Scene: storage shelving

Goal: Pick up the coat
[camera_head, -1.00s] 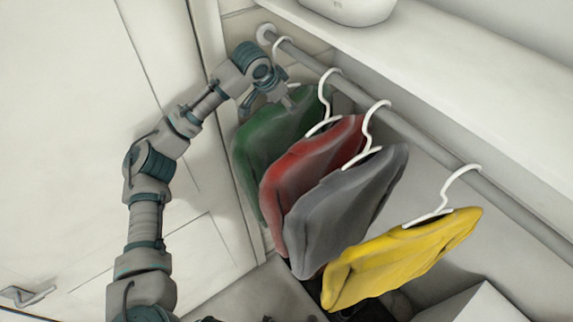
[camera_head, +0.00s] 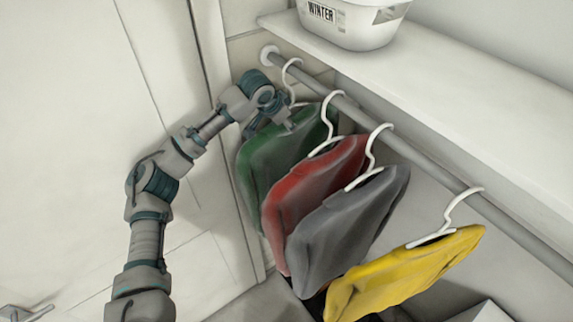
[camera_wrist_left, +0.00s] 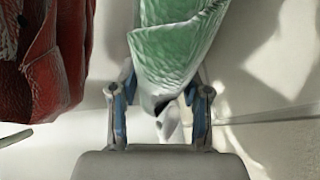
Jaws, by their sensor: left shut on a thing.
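A green coat (camera_head: 270,160) hangs on a white hanger (camera_head: 290,70) at the far left end of the rail. My left gripper (camera_head: 284,118) is at its top, below the hanger's hook. In the left wrist view the fingers (camera_wrist_left: 160,88) are on either side of the narrow top of the green coat (camera_wrist_left: 175,45), shut on it. A white hanger piece (camera_wrist_left: 168,122) shows between them. The hook still appears over the rail in the head view. My right gripper is not in view.
Red (camera_head: 300,195), grey (camera_head: 335,225) and yellow (camera_head: 405,272) coats hang along the grey rail (camera_head: 410,140). The red coat (camera_wrist_left: 40,60) is close beside the gripper. A white shelf (camera_head: 460,110) with a "WINTER" basket (camera_head: 355,30) is above. A white door (camera_head: 70,150) stands left.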

